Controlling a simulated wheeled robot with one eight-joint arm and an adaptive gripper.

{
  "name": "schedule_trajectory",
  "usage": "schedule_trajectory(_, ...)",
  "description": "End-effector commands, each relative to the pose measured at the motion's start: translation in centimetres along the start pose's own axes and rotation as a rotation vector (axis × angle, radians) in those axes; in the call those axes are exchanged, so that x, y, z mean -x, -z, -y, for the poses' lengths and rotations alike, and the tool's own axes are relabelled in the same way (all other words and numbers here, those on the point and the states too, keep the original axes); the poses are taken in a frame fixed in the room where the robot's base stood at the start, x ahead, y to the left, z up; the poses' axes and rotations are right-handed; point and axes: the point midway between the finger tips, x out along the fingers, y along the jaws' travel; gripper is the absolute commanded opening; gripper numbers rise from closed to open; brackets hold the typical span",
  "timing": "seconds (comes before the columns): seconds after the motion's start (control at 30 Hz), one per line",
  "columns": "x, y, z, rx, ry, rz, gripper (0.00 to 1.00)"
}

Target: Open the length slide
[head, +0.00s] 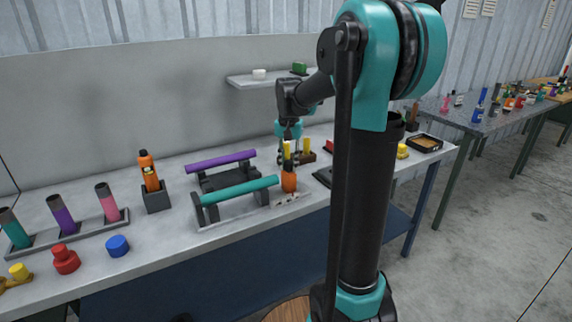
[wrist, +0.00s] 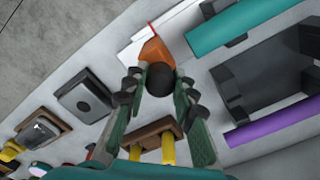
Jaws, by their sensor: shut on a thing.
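The length slide appears to be the orange block with a round black knob (head: 289,182) at the right end of a light grey rail or plate (head: 222,221) below the teal tube. The orange block (wrist: 155,50) and black knob (wrist: 160,80) also show in the wrist view. My gripper (head: 289,163) is above the orange block in the head view. In the wrist view my gripper (wrist: 159,88) has its two fingers on either side of the black knob, shut on it. The exact finger contact is partly hidden.
A teal tube (head: 240,190) lies on dark brackets beside the slide, with a purple tube (head: 220,162) behind it. A brown block with yellow pegs (head: 306,155) stands close behind my gripper. An orange bottle (head: 148,172) stands in a dark holder at left.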

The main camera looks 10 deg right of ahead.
Motion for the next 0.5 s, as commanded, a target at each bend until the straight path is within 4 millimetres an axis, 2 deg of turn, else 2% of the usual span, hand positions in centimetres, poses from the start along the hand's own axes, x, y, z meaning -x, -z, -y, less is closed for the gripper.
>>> schedule_trajectory(0.03, 0.01, -0.01, 0.01, 0.001, 0.0, 0.0, 0.0)
schedule_trajectory(0.07, 0.01, -0.01, 0.01, 0.001, 0.0, 0.0, 0.3)
schedule_trajectory(0.2, 0.01, -0.01, 0.02, 0.0, 0.0, 0.0, 0.47)
schedule_trajectory(0.5, 0.06, -0.02, 0.03, 0.0, 0.0, 0.0, 0.47)
